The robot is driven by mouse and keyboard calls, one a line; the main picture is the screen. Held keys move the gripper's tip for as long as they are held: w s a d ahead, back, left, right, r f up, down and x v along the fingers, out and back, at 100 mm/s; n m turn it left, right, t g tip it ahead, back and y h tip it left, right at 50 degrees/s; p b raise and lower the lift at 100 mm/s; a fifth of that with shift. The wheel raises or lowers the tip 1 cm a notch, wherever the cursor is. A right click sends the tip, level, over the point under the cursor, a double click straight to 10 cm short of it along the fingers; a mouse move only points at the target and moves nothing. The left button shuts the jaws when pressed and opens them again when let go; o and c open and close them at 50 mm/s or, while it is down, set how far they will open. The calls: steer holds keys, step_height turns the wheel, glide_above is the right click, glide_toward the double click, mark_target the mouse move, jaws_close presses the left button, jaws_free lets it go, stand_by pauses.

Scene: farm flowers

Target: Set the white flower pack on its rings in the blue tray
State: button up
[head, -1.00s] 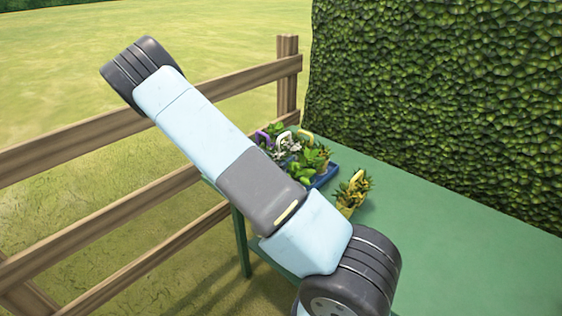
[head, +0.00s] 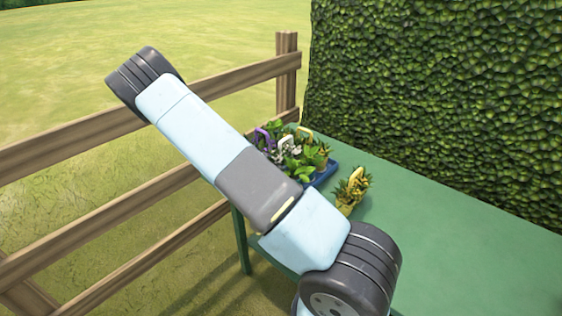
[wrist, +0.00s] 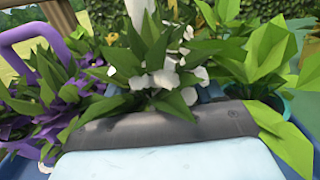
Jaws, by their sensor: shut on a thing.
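The white flower pack (head: 290,150), with white blossoms, green leaves and a white handle, is among other packs at the blue tray (head: 327,176). In the wrist view its white flowers (wrist: 178,78) stand just beyond my gripper (wrist: 165,125), which is shut on the pack. The fingertips are hidden by leaves and by the gripper body. The pack's base and the tray rings are hidden too, so I cannot tell whether it is seated. In the head view my arm covers the gripper.
A purple-handled pack (wrist: 45,85) is close on the left, and a bright green leafy plant (wrist: 265,60) close on the right. A yellow pack (head: 351,190) stands on the green table (head: 450,225) outside the tray. A wooden fence (head: 150,130) and hedge (head: 430,90) border the table.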

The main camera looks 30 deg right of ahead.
steer(key=o, duration=1.3)
steer(key=shift+c, duration=0.2)
steer(key=shift+r, duration=0.1)
steer(key=shift+a+r, duration=0.15)
steer(key=shift+r, duration=0.45)
steer(key=v, duration=1.1)
steer(key=shift+s+a+f, duration=0.1)
steer(key=shift+s+a, duration=0.05)
steer(key=shift+a, duration=0.1)
steer(key=s+d+r+m+g+y, duration=0.3)
steer(key=s+r+m+g+y, duration=0.5)
steer(key=s+r+m, duration=0.55)
steer(key=s+a+r+m+t+y, duration=0.3)
steer(key=s+r, duration=0.3)
steer(key=r, duration=0.4)
steer(key=s+a+r+m+t+y, duration=0.3)
steer(key=s+a+r+m+y, duration=0.1)
steer(key=r, duration=0.6)
steer(key=s+m+y, duration=0.1)
steer(key=s+m, duration=0.1)
steer(key=s, duration=0.1)
steer(key=shift+s+r+t+y, duration=0.25)
steer(key=shift+r+t+y, duration=0.05)
steer(key=shift+t, duration=0.1)
